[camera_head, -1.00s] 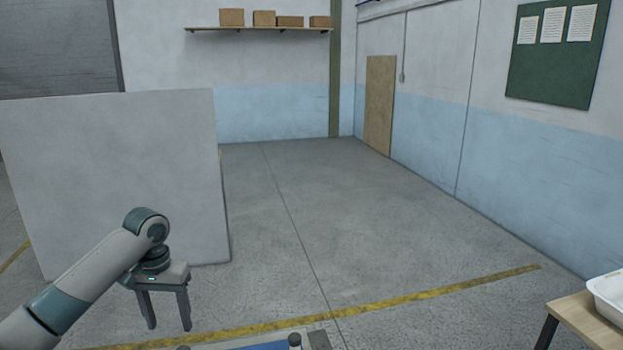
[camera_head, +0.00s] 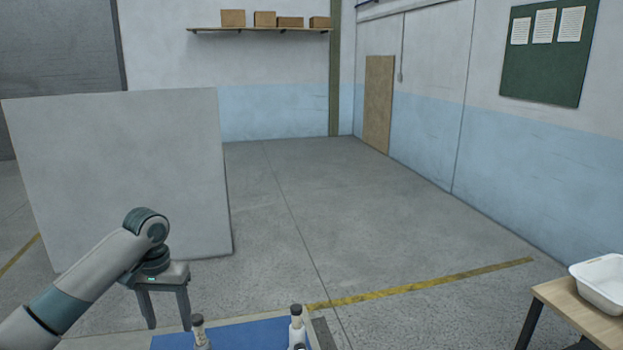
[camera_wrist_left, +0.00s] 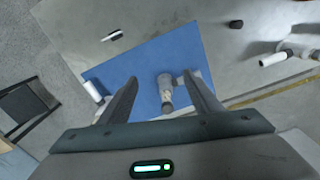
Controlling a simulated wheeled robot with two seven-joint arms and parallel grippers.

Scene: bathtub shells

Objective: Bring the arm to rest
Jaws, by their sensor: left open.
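My left arm comes in from the left in the head view. Its gripper (camera_head: 166,311) points down with its two fingers apart and nothing between them. It hangs in front of a large grey panel, left of the blue mat. In the left wrist view the fingers of my left gripper (camera_wrist_left: 163,98) are spread, with the blue mat (camera_wrist_left: 135,75) below them. A grey cylindrical piece (camera_wrist_left: 166,90) shows between the fingers but lies farther down on the mat. My right gripper is in neither view.
A wooden table (camera_head: 570,308) with a white tub (camera_head: 602,283) stands at right. The grey panel (camera_head: 120,170) stands behind my left arm. The middle floor is clear.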

